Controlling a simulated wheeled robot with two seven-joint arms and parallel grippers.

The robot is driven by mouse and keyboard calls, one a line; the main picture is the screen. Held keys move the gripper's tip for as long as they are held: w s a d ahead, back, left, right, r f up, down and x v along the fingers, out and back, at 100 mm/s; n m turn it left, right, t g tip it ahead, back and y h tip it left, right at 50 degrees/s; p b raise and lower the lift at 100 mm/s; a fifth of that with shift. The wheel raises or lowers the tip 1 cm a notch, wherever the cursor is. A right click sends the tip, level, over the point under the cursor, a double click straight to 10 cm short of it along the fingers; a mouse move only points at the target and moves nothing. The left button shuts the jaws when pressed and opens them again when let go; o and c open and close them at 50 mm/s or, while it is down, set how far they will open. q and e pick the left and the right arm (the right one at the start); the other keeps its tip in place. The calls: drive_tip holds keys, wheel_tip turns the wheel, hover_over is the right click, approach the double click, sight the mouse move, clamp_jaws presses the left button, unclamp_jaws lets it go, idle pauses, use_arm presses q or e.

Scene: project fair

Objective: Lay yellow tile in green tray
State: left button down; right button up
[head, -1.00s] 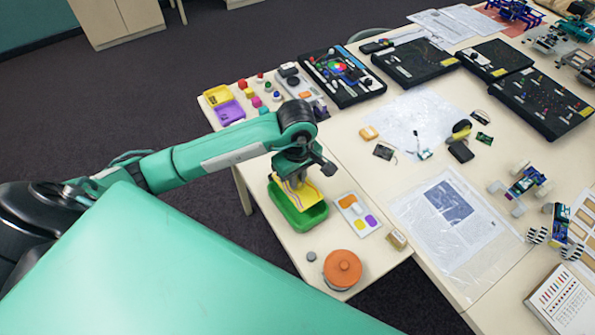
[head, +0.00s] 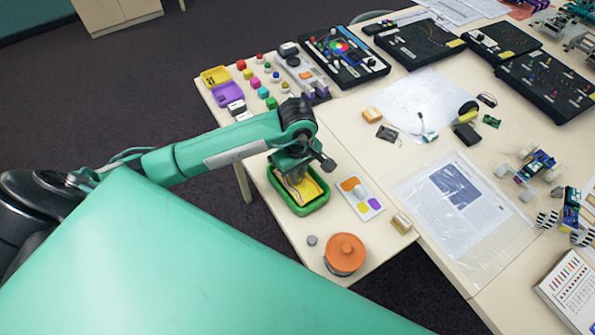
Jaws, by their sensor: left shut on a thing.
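The green tray (head: 311,208) stands on the near end of the table, below my left gripper. The yellow tile (head: 311,189) is inside the tray's outline, low between its walls; I cannot tell whether it touches the floor of the tray. My left gripper (head: 293,183) points down into the tray and is shut on the tile. The arm and gripper hide the tray's far left part and some of the tile. My right gripper is not in view.
A white palette with coloured patches (head: 360,198) lies right of the tray. An orange round container (head: 345,253) and a small grey disc (head: 312,240) stand nearer. Yellow (head: 215,76) and purple (head: 227,93) trays and small coloured blocks sit farther back.

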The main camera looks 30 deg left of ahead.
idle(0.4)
use_arm(q)
drive_tip(key=shift+b, duration=0.4)
drive_tip(key=shift+f+b, duration=0.9)
drive_tip(key=shift+b, duration=0.05)
idle(0.7)
drive_tip(key=c, duration=0.9)
unclamp_jaws()
drive_tip(key=shift+c, duration=0.2)
drive_tip(key=shift+r, duration=0.15)
drive_tip(key=shift+r+p, duration=1.45)
drive_tip(key=shift+r, duration=1.95)
